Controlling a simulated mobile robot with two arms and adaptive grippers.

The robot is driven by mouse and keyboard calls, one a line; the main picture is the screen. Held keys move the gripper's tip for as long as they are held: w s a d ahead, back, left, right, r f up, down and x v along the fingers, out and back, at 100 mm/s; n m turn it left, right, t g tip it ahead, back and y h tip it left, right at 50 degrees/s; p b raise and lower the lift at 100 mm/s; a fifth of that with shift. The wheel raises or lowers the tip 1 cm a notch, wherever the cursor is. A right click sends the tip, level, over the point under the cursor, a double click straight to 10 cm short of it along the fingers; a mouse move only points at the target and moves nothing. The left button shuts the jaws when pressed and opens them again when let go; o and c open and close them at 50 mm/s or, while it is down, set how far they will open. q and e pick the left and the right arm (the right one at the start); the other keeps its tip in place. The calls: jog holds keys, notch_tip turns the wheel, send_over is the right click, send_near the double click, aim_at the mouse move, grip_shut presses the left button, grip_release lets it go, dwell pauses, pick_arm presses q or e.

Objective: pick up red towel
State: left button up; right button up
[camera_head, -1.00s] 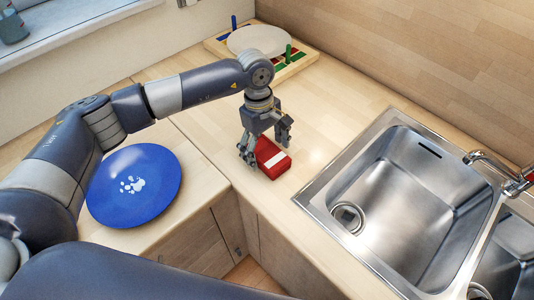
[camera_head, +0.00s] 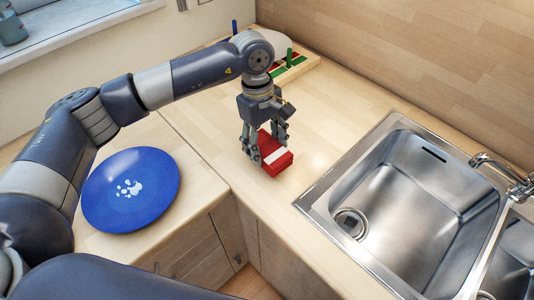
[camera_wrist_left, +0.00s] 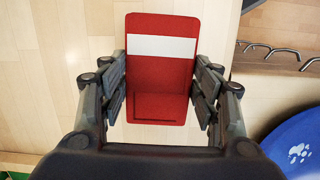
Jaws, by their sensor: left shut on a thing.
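The red towel (camera_head: 275,155), folded into a block with a white stripe, is at the corner of the wooden counter, left of the sink. My left gripper (camera_head: 266,145) points down over it, its fingers on either side. In the left wrist view the towel (camera_wrist_left: 160,75) lies between the two finger pads (camera_wrist_left: 164,82), which are shut on it. Whether the towel touches the counter is hard to tell. My right gripper is not in view.
A steel sink (camera_head: 420,190) with a faucet (camera_head: 505,172) is at the right. A blue round plate with a paw print (camera_head: 130,190) lies on the left counter. A wooden rack (camera_head: 298,66) with coloured pegs stands at the back. The counter (camera_head: 340,105) between rack and sink is clear.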

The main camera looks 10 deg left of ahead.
pick_arm(q)
jog(key=s+a+b, duration=0.2)
jog(key=s, duration=0.5)
jog(key=s+a+r+b, duration=0.1)
jog(key=s+a+b, duration=0.1)
jog(key=s, duration=0.6)
jog(key=shift+b, duration=0.3)
